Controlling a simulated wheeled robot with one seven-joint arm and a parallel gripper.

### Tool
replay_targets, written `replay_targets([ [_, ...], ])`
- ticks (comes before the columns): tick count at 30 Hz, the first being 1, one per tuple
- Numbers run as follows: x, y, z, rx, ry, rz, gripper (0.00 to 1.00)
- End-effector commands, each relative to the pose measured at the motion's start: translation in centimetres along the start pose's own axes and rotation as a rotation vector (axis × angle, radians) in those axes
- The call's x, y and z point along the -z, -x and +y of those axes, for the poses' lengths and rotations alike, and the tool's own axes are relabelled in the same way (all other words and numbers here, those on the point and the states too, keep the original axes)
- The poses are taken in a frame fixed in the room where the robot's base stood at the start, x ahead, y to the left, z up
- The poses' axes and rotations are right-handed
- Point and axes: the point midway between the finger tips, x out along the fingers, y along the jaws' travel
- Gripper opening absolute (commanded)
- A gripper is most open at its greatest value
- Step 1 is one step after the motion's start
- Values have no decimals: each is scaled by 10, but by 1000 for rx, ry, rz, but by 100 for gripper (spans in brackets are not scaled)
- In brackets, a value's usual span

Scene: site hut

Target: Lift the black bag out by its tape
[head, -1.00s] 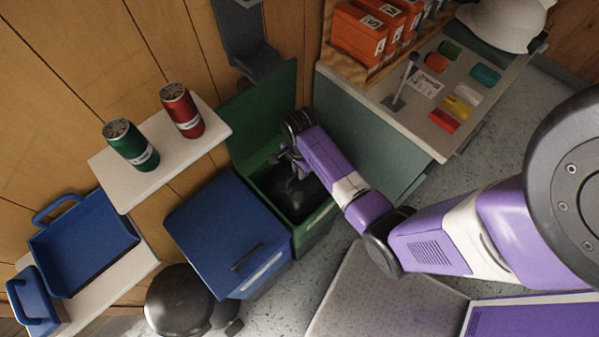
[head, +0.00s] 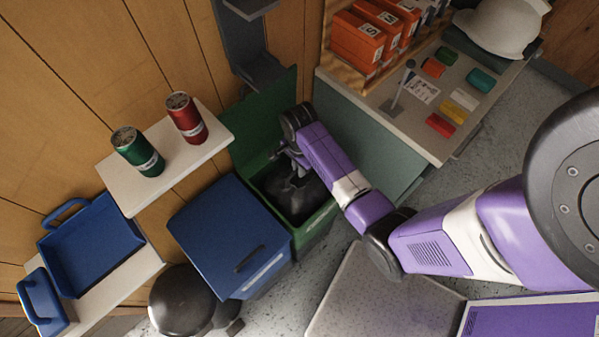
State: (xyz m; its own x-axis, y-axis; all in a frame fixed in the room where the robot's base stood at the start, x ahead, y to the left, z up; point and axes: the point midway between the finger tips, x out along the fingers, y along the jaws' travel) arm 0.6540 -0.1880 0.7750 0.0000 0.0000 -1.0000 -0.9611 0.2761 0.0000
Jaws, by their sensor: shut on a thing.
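The black bag (head: 292,197) shows in the head view inside the open green bin (head: 312,231), with its top gathered upward toward my gripper. My gripper (head: 291,160) is over the bin's mouth, pointing left, shut on the upper part of the bag. The tape itself is too small and too covered by the fingers to make out. The bag's lower part is hidden by the bin's walls. The green lid (head: 262,118) stands raised behind the bin.
A closed blue bin (head: 228,232) stands beside the green one at left. A shelf (head: 215,139) with a green can (head: 137,151) and a red can (head: 186,118) is above it. A counter (head: 392,117) stands close on the right. A dark round-topped object (head: 180,298) is at lower left.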

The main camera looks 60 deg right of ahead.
Motion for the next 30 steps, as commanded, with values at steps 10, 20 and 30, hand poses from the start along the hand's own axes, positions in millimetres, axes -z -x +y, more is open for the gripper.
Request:
replay_targets([
  [10, 0, 25, -1, 2, 0, 1, 0],
  [20, 0, 48, -1, 3, 0, 1, 0],
  [30, 0, 66, 0, 2, 0, 0, 0],
])
